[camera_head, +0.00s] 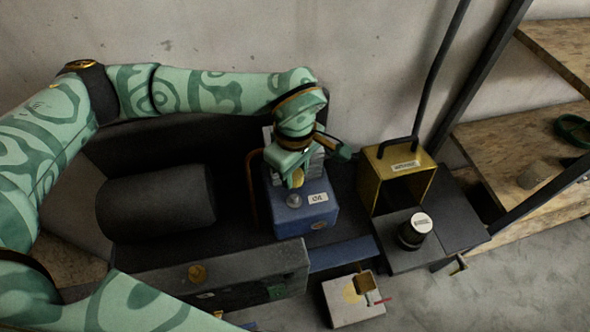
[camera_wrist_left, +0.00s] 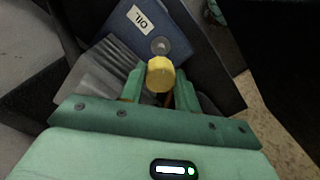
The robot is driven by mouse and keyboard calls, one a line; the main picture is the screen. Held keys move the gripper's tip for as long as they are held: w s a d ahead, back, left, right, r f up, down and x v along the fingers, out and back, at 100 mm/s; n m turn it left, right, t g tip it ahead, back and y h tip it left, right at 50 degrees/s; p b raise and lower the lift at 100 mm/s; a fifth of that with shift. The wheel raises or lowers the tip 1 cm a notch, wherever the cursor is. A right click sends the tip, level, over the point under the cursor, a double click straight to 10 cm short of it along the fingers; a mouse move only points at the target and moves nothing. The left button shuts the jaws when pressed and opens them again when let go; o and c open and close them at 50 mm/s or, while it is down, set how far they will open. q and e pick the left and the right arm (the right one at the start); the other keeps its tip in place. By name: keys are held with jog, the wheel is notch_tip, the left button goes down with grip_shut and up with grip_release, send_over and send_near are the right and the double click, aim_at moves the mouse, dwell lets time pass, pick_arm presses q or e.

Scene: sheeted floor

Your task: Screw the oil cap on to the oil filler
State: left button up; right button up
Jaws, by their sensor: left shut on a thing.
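A blue housing (camera_head: 320,215) with a pale label stands in the middle of the head view. The label reads OIL in the left wrist view, where the housing (camera_wrist_left: 128,35) is at the top. The oil filler (camera_head: 294,200) is a grey round neck on its top; it also shows in the left wrist view (camera_wrist_left: 160,46). My left gripper (camera_wrist_left: 158,85) is shut on the yellow oil cap (camera_wrist_left: 160,74). In the head view the cap (camera_head: 297,182) is close to the filler, behind it in the picture. I cannot tell the gap. My right gripper is out of view.
A dark cylinder (camera_head: 155,203) lies left of the housing. A yellow open-fronted box (camera_head: 397,180) and a black jar with a white lid (camera_head: 414,230) stand right. A pale box (camera_head: 352,299) is in front. Wooden shelves (camera_head: 520,150) are at far right.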

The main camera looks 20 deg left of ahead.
pick_arm(q)
jog(key=shift+s+a+r, duration=0.1)
jog(key=shift+r, duration=0.05)
jog(key=shift+p, duration=0.45)
jog(key=b, duration=0.3)
send_over(294, 197)
notch_tip(294, 197, down, 6)
jog(key=shift+r, duration=0.25)
jog(key=shift+f, duration=0.25)
jog(key=shift+f, duration=0.35)
jog(key=shift+p, duration=0.55)
jog(key=shift+f+b, duration=0.35)
jog(key=shift+f, duration=0.45)
